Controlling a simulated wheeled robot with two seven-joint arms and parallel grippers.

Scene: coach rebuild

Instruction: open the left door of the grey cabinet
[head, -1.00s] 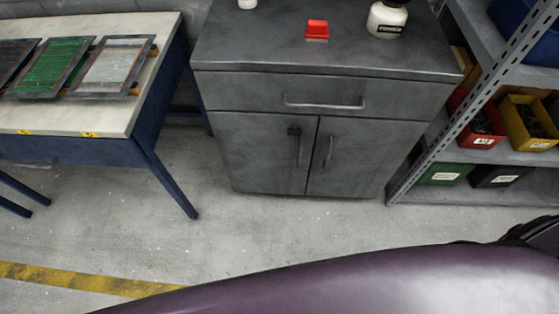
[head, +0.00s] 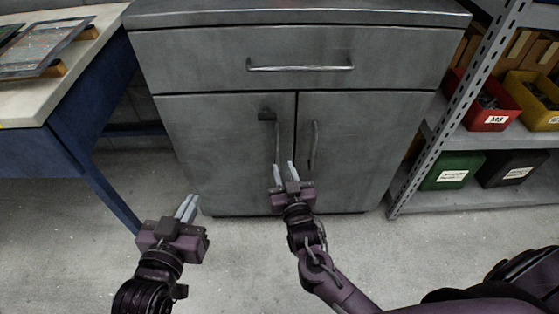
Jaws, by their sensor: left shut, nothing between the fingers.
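The grey cabinet has one wide drawer above two doors, all of them shut. The right door (head: 365,140) has a matching handle (head: 313,145). My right gripper (head: 284,168) is open, its fingers pointing up at the lower end of the left door's handle. I cannot tell whether they touch it. My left gripper (head: 190,206) is shut and empty, low in front of the cabinet's left edge.
A blue table (head: 80,160) with a pale top stands at the left. A metal shelf rack (head: 455,115) with red, yellow, green and black bins stands close on the right. The concrete floor before the cabinet is clear.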

